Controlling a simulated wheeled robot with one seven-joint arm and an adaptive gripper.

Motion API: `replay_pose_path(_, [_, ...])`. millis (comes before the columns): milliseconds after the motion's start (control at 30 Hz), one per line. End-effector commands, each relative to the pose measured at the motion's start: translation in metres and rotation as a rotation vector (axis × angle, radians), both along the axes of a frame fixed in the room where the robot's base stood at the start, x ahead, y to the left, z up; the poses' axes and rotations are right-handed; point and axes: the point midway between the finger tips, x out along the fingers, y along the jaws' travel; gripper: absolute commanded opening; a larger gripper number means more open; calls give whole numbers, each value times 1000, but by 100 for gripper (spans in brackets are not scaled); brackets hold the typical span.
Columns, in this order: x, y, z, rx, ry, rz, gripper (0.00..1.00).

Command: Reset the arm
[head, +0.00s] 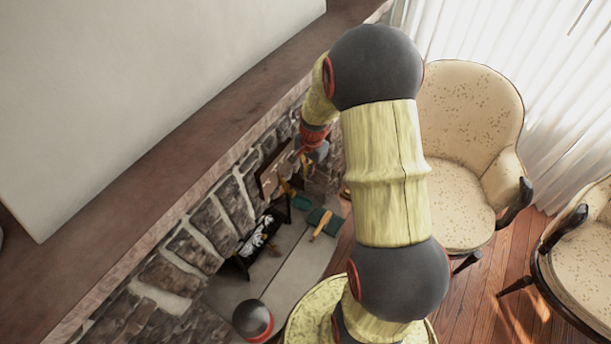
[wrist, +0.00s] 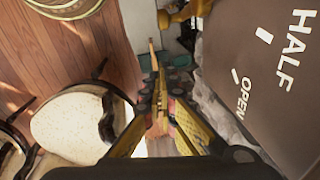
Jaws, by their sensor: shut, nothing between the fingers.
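My arm reaches from the bottom of the head view up over the hearth and bends down toward the stone fireplace wall. My gripper (wrist: 163,92) shows in the wrist view with its yellow and dark fingers closed together and nothing held. In the head view the end of the arm is partly hidden behind my own arm links. A dark brown panel (wrist: 262,75) with white lettering "HALF" and "OPEN" is to the right of my gripper in the wrist view.
A brown mantel (head: 150,165) runs above the stone wall (head: 190,250). A dark grate (head: 262,240) and a green brush-like item with a wooden handle (head: 321,222) are on the hearth. A cream armchair (head: 465,150) stands to the right, and another (head: 585,260) stands nearer. Wooden floor lies between them.

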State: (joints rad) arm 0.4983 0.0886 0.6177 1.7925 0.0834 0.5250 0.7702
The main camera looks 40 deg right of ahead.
Motion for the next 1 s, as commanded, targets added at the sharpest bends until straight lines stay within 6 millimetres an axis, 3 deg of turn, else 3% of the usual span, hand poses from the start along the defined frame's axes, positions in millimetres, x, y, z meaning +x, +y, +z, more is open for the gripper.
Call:
replay_pose_path(33, [0, -2, 18, -3, -7, -1, 0])
replay_pose_path(100, [-1, -4, 33, -3, -6, -1, 0])
replay_pose_path(400, [-6, -10, 80, -1, -2, 0, 0])
replay_pose_path(833, [-7, -11, 91, -2, -2, 7, 0])
replay_pose_path(1000, [-12, -8, 89, -3, 19, 106, 0])
